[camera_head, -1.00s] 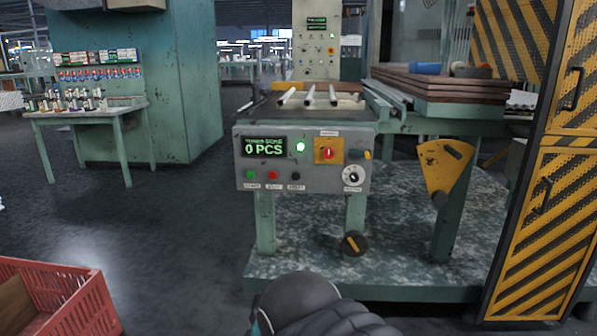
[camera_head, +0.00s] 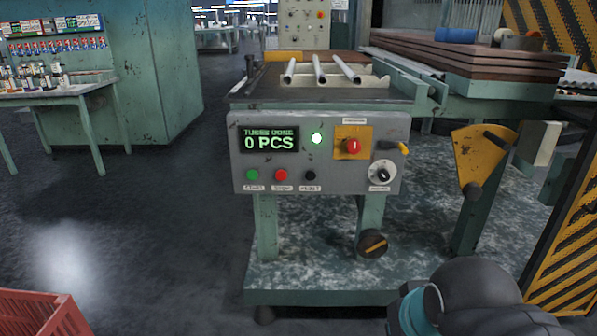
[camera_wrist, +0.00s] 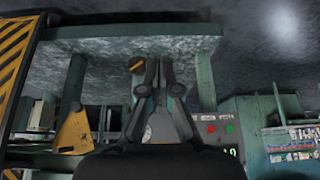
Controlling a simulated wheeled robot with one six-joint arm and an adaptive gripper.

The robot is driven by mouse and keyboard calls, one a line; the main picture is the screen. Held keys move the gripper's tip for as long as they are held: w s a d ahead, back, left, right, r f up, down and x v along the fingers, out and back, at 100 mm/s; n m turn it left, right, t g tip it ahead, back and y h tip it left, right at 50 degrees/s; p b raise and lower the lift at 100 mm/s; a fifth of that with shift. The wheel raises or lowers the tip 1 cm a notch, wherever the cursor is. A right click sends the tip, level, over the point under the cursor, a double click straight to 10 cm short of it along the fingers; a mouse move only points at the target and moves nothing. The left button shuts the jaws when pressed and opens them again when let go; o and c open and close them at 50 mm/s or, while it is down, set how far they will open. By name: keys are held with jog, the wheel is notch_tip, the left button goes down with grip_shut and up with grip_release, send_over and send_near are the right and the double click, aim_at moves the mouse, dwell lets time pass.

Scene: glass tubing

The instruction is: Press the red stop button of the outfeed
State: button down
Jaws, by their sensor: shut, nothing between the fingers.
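The small red stop button (camera_head: 281,175) is on the front of the outfeed's grey control panel (camera_head: 240,185), between a green button (camera_head: 252,175) and a black one. It also shows in the wrist view (camera_wrist: 210,129), which is upside down. My gripper (camera_wrist: 152,68) is shut and empty in the wrist view, beside the red button in the picture and apart from it. The gap in depth is hard to judge. The head view shows only part of my arm at bottom right, not the fingers.
Glass tubes (camera_head: 318,68) lie above. A red crate (camera_head: 40,315) stands at lower left.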

aim_at(281, 175)
jog(key=w+a+r+n+t+h+b, duration=0.1)
jog(key=w+a+r+n+b, duration=0.2)
jog(key=w, duration=0.5)
jog(key=w+a+n+b, duration=0.2)
jog(key=w+b, duration=0.2)
jog(key=w, duration=0.5)
jog(key=w+a+n+t+h+b, duration=0.1)
jog(key=w+a+n+b, duration=0.3)
jog(key=w+a, duration=1)
jog(key=shift+w+a+r+n+t+b, duration=0.2)
jog(key=shift+w+n+t+b, duration=0.15)
jog(key=shift+t+b, duration=0.35)
jog(key=shift+w+f, duration=0.1)
jog(key=shift+w+d+p, duration=0.2)
jog(key=shift+w+p, duration=1.1)
jog(key=shift+w, duration=3.05)
